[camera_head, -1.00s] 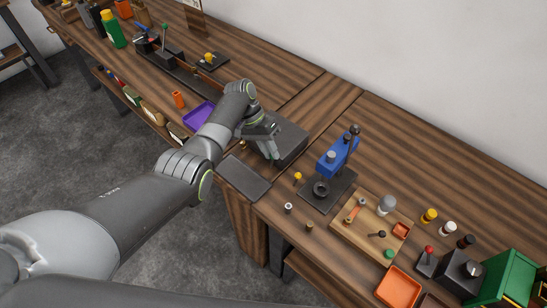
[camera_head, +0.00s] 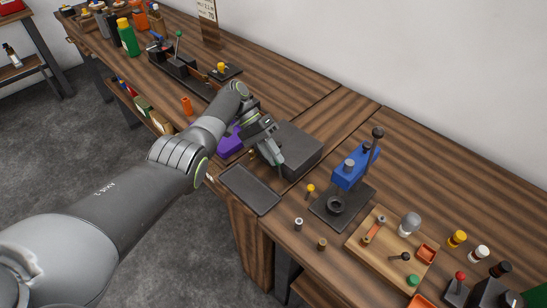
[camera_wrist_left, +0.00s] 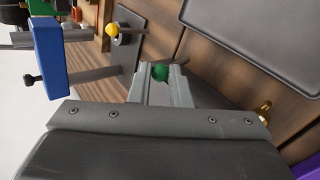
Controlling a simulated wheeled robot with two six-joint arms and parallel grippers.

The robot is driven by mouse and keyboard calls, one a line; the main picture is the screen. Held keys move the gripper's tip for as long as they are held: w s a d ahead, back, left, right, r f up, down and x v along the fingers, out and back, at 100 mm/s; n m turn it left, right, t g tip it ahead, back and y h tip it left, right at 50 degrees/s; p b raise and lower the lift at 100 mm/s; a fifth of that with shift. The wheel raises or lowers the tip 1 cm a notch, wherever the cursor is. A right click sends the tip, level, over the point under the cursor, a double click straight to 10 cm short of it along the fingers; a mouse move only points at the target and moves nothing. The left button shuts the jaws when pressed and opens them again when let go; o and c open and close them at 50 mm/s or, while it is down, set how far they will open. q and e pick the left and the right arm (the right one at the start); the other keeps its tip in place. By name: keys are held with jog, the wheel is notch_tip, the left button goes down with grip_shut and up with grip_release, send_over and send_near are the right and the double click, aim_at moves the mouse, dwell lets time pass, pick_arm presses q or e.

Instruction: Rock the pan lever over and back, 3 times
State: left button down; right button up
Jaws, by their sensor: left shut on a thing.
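My left gripper (camera_head: 280,166) is beside the dark grey box (camera_head: 304,146), at the inner end of the dark shallow pan (camera_head: 250,188). In the left wrist view its fingers (camera_wrist_left: 160,84) are shut on a round green knob (camera_wrist_left: 160,73). The knob appears to be the end of the pan lever. The lever's shaft is mostly hidden, so I cannot tell its tilt. The pan also shows in the left wrist view (camera_wrist_left: 262,30), apart from the fingers. My right gripper is not in view.
A blue press (camera_head: 350,170) on a dark base and a small yellow-topped piece (camera_head: 310,189) stand to the right. A wooden tray (camera_head: 358,246) holds several small parts. A purple object (camera_head: 230,141) lies behind my arm. Bare wood lies behind the box.

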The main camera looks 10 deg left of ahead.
pick_arm(q)
jog(key=shift+r, duration=0.1)
jog(key=c, duration=1.3)
grip_release()
jog(key=shift+w, duration=0.1)
jog(key=shift+c, duration=0.2)
